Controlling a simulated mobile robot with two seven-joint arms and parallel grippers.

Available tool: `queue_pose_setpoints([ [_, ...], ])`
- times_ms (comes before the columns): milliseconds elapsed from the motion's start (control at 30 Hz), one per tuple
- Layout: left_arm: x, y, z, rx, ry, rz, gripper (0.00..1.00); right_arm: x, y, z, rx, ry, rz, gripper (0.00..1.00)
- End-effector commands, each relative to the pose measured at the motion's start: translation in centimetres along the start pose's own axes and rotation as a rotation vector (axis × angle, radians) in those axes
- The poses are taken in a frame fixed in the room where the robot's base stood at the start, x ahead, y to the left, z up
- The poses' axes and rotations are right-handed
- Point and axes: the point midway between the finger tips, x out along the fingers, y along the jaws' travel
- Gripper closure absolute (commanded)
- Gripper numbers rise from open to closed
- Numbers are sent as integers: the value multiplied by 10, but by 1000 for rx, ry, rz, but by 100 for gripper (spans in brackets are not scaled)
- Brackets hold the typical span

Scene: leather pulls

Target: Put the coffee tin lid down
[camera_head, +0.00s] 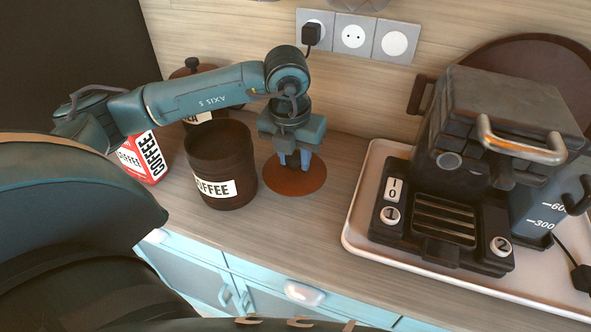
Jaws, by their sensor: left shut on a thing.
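The coffee tin (221,167) is a dark brown open cylinder with a white COFFEE label, standing upright on the counter. Its lid (296,182) is a flat reddish-brown disc just to the right of the tin. My left gripper (293,163) points down over the lid and is shut on it near its middle, probably on a knob that the fingers hide. The lid lies level, at or very near the counter; I cannot tell whether it touches. My right gripper is not in view.
A black coffee machine (455,185) stands on a white tray (356,217) at the right. A red and white coffee packet (143,157) and another dark lidded tin (191,68) are at the left. Bare counter (318,235) lies in front of the lid.

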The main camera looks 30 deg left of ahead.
Motion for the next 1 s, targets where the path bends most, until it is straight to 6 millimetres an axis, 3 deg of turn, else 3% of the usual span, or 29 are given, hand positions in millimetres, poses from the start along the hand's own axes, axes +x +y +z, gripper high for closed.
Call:
queue_pose_setpoints([
  [400, 43, 0, -7, 0, 2, 2, 93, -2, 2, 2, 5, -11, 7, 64],
  [767, 49, 0, -7, 1, -1, 0, 93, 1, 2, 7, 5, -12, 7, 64],
  [800, 49, 0, -7, 1, -1, 0, 69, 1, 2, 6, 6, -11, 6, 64],
  [1000, 48, 0, -7, 0, 0, 0, 53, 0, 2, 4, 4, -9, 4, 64],
])
